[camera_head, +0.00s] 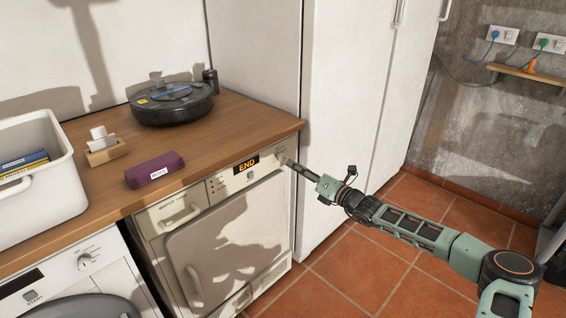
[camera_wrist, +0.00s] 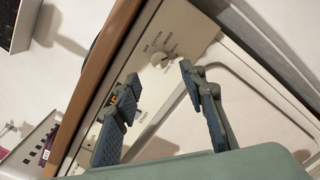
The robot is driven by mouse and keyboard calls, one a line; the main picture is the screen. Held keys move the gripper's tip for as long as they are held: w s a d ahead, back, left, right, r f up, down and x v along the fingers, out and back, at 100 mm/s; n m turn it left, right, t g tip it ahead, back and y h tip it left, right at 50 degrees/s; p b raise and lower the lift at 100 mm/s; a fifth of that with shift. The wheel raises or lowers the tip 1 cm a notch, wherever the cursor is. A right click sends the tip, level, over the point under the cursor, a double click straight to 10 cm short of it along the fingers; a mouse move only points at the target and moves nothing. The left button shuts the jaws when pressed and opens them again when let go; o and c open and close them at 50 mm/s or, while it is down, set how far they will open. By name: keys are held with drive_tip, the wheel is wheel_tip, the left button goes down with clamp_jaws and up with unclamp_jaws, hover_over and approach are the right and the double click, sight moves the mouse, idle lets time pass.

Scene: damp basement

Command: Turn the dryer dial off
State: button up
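The dryer (camera_head: 232,240) is a cream machine under the wooden counter, and its lit display (camera_head: 246,166) reads END. Its dial (camera_wrist: 160,58) is a small pale knob on the panel, ringed by printed labels that include OFF, COTTON and MIXED. In the head view my gripper (camera_head: 288,162) is at the right end of the dryer panel and largely covers the dial. In the wrist view my gripper (camera_wrist: 160,73) is open, with one finger on each side of the dial and nothing between the tips. The pictures do not clearly show contact or the dial's exact setting.
The counter (camera_head: 235,122) holds a black robot vacuum (camera_head: 171,102), a purple box (camera_head: 154,171), a small wooden holder (camera_head: 106,151) and a white bin (camera_head: 62,195). A washer (camera_head: 75,275) with its own dial stands left. A tall white cabinet (camera_head: 345,120) stands right; tiled floor is clear.

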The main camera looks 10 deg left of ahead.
sight(283, 159)
drive_tip(key=b+x, duration=0.1)
drive_tip(key=x, duration=0.6)
drive_tip(key=shift+w+a, duration=0.1)
drive_tip(key=shift+a, duration=0.05)
drive_tip(key=shift+c, duration=0.5)
clamp_jaws()
